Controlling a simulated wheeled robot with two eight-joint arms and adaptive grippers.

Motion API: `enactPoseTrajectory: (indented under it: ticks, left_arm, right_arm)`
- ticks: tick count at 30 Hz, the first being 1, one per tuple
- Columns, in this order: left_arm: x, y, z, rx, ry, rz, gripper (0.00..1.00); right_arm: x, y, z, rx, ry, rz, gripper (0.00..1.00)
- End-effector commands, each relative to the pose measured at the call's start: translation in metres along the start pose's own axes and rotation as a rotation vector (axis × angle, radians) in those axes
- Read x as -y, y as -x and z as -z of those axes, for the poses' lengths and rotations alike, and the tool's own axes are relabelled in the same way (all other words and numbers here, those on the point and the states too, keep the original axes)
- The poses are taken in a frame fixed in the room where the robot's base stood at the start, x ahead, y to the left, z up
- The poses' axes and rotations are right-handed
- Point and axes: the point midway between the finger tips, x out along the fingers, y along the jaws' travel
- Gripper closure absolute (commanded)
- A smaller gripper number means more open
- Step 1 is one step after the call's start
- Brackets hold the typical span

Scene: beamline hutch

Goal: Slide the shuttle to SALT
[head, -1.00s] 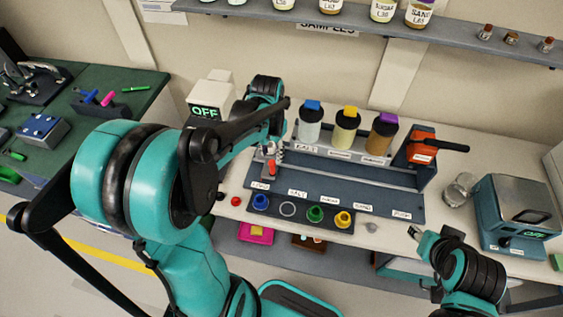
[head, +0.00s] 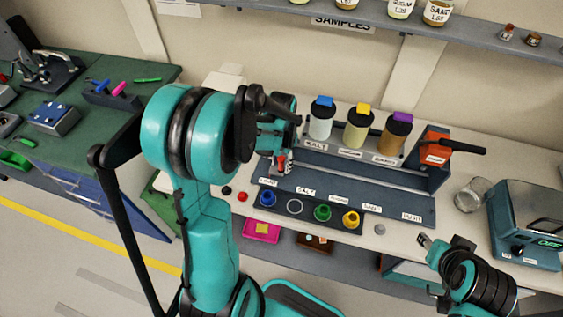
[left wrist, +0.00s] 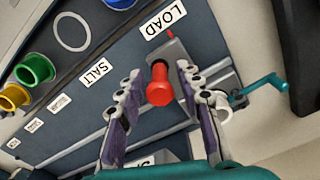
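The shuttle (left wrist: 176,52) is a grey block with a red knob (left wrist: 160,86), on the dark rail fixture next to the LOAD label (left wrist: 165,19). The SALT label (left wrist: 95,73) is one place along the rail; it also shows in the head view (head: 306,190). My left gripper (left wrist: 159,74) is open, with one finger on each side of the red knob and visible gaps to it. In the head view the left gripper (head: 281,160) hides most of the shuttle. My right gripper (head: 425,240) is by the bench's front edge, empty as far as I see; its opening is unclear.
Blue (head: 268,198), green (head: 322,212) and yellow (head: 351,219) rings sit along the fixture's front. Hoppers with blue, yellow and purple tops stand behind the rail. An orange handled part (head: 435,149), a glass jar (head: 470,195) and a balance (head: 525,225) are right.

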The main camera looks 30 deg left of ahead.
Motion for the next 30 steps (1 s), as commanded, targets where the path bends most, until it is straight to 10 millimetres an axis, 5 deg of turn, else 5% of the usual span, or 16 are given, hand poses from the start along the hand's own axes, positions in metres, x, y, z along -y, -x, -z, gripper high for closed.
enactPoseTrajectory:
  ticks: [2, 6, 17, 30]
  left_arm:
    - [0.000, 0.000, 0.000, 0.000, 0.000, 0.000, 0.67]
    - [0.000, 0.000, 0.000, 0.000, 0.000, 0.000, 1.00]
    - [-0.005, 0.000, 0.002, 0.000, -0.002, 0.000, 1.00]
    - [-0.105, 0.000, 0.044, 0.000, -0.005, 0.000, 1.00]
  right_arm:
    - [0.000, 0.000, 0.000, 0.000, 0.000, 0.000, 0.60]
    - [0.000, 0.000, 0.000, 0.000, 0.000, 0.000, 0.60]
    - [0.000, 0.000, 0.000, 0.000, 0.000, 0.000, 0.60]
    - [0.000, -0.005, -0.004, 0.000, 0.000, 0.000, 0.60]
